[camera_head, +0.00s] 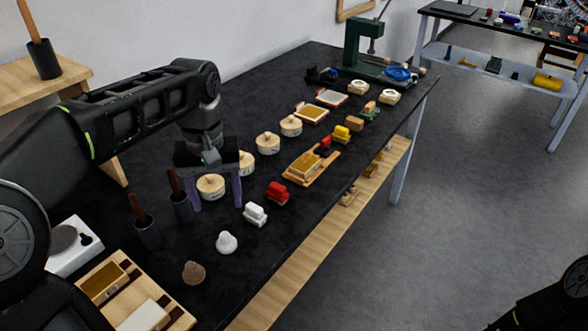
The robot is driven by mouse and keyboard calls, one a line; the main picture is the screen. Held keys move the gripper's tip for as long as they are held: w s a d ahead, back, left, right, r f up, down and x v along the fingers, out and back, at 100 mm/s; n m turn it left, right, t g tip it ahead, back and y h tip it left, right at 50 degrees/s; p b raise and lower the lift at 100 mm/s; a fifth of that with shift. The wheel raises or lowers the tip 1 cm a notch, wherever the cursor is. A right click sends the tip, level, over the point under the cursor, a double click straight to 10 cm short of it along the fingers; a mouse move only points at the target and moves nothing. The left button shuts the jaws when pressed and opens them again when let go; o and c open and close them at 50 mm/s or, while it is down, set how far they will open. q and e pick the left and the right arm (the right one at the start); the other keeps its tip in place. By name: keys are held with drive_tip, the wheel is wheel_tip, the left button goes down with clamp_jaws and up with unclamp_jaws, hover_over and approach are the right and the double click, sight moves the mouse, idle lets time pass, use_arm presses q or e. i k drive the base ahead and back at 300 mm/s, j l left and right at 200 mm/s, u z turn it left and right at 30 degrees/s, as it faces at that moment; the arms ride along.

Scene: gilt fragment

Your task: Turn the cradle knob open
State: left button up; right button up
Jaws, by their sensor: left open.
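A wooden cradle-like board (316,181) with a tan block on it lies near the table's right edge, and a small red piece (323,145) shows at its far end. I cannot tell whether that piece is the knob, or how it is turned. A second wooden holder (180,315) with blocks and dark red strips lies at the lower left. My left gripper (216,204) points down over the near part of the table, its two purple fingers apart around a round wooden-topped pot (211,184). I cannot tell whether they touch it. My right gripper is out of view.
Several round pots (268,142) run up the black table (275,245). A red block (278,192), a white block (255,214) and a white knobbed piece (227,242) stand right of my gripper. Dark brush cups (147,234) stand left. A green press (357,45) stands at the back.

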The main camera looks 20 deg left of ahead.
sight(325, 141)
drive_tip(key=i+l, duration=0.2)
drive_tip(key=i, duration=0.25)
drive_tip(key=i+l, duration=0.2)
drive_tip(key=i, duration=0.25)
drive_tip(key=i+l, duration=0.2)
drive_tip(key=i, duration=0.25)
